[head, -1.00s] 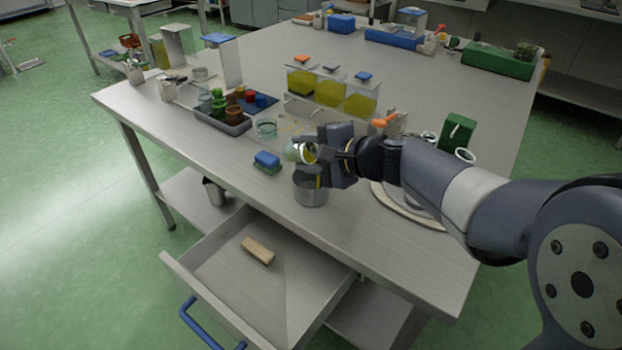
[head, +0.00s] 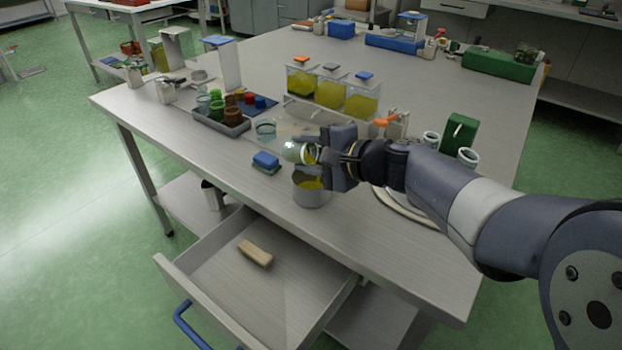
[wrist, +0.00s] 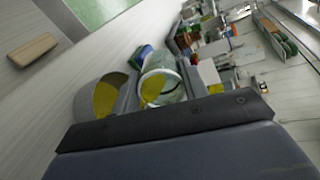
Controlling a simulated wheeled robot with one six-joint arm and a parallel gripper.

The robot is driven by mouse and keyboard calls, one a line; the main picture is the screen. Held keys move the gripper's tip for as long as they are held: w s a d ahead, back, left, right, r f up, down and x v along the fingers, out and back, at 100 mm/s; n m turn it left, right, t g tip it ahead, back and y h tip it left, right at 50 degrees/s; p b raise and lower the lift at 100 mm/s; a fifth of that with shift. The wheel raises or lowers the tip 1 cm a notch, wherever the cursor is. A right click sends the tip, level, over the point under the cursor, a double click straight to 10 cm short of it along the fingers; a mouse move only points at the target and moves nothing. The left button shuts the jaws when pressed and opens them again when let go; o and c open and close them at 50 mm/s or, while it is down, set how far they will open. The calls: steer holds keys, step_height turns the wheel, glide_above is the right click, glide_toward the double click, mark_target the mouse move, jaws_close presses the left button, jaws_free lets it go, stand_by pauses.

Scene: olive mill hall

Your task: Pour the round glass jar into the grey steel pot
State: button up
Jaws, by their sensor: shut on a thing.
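My gripper (head: 318,152) is shut on the round glass jar (head: 293,152) and holds it tipped on its side above the grey steel pot (head: 311,195). Some yellow-green liquid shows in the jar, also in the wrist view (wrist: 160,86). The pot stands upright on the table near its front edge. Yellow-green liquid shows inside the pot, also in the wrist view (wrist: 97,100). The jar and pot look apart in the head view. My fingers hide part of the jar.
A blue and green sponge (head: 266,162) lies left of the pot. An empty-looking glass (head: 265,130) and a grey tray (head: 218,126) of small cups stand behind it. An open drawer (head: 225,285) holding a wooden block (head: 255,254) juts out below the table edge.

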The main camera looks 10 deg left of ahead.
steer(key=shift+t+y+b, duration=0.3)
steer(key=shift+y+b, duration=0.5)
steer(key=shift+b, duration=2.15)
steer(key=shift+d+r+t+y+b, duration=0.2)
steer(key=shift+r+y+b, duration=0.4)
steer(key=shift+b, duration=1.2)
steer(key=shift+d+r+t+y+b, duration=0.1)
steer(key=shift+r+t+y+b, duration=0.35)
steer(key=shift+b, duration=1.3)
